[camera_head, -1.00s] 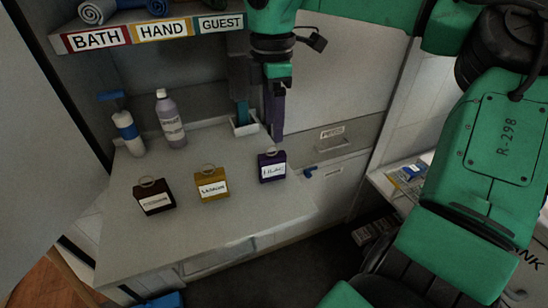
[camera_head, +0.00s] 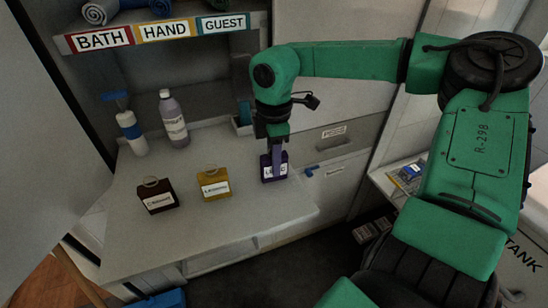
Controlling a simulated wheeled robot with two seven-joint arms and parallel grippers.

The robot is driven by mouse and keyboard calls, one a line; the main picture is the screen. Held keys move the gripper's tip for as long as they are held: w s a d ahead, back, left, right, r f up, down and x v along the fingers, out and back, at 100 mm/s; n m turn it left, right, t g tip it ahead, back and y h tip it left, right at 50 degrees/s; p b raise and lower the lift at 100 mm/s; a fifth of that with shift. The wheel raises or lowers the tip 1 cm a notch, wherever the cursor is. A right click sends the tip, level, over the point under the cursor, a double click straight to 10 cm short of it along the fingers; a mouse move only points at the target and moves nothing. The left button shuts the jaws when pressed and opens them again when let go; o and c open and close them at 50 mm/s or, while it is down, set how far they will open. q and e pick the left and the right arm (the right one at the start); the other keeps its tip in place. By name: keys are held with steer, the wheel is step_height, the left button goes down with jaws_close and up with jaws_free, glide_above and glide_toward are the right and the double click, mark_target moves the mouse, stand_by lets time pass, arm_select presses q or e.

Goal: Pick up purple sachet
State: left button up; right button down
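The purple sachet (camera_head: 267,173), small with a white label, stands upright near the right end of the grey counter. My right gripper (camera_head: 276,160) points down over it from above, with a finger in front of its upper part and label. The ring at its top is hidden. I cannot tell whether the fingers press on it or stand apart around it. The sachet appears to rest on the counter. My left gripper is not in view.
A yellow sachet (camera_head: 214,184) and a dark brown sachet (camera_head: 157,196) stand to the left on the counter (camera_head: 200,233). Behind are a bottle (camera_head: 173,120), a blue-and-white dispenser (camera_head: 131,133) and a teal item in a holder (camera_head: 245,115). A labelled towel shelf (camera_head: 165,35) overhangs.

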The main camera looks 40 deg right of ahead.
step_height(320, 180, up, 20)
steer(key=shift+p, duration=0.3)
stand_by(1.1)
